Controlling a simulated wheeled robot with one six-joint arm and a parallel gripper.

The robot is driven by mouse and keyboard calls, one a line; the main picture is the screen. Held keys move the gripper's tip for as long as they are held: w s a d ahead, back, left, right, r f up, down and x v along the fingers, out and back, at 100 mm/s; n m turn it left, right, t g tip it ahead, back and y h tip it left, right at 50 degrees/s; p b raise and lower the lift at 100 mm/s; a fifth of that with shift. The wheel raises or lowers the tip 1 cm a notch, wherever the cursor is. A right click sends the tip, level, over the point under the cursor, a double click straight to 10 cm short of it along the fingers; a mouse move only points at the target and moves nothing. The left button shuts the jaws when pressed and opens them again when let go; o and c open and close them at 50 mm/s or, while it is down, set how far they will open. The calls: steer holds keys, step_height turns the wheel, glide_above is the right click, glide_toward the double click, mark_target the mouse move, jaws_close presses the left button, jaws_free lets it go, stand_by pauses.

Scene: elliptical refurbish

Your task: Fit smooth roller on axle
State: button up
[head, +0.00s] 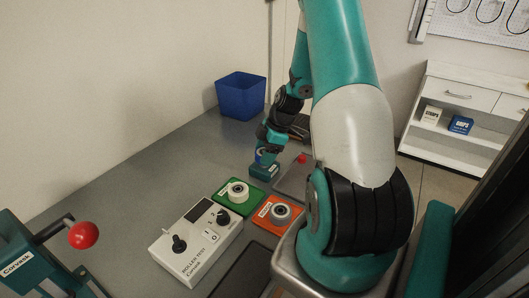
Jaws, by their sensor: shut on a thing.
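A pale ring-shaped roller (237,191) lies on a green pad (222,204) on the bench. A greyer ring-shaped roller (280,213) lies on an orange pad (266,224) nearer to me. I cannot tell which of them is smooth. My gripper (262,158) reaches down behind the green pad, apart from both rollers, close above a small teal block (263,172). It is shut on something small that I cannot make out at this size. No axle can be made out clearly.
A white roller test console (196,248) stands in front of the pads. A teal device with a red ball handle (83,235) is at the left. A blue bin (241,96) stands at the back.

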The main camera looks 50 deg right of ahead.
steer(key=shift+f, duration=0.15)
steer(key=o, duration=0.7)
steer(key=p+v, duration=0.6)
steer(key=v, duration=0.5)
steer(key=shift+p, duration=0.4)
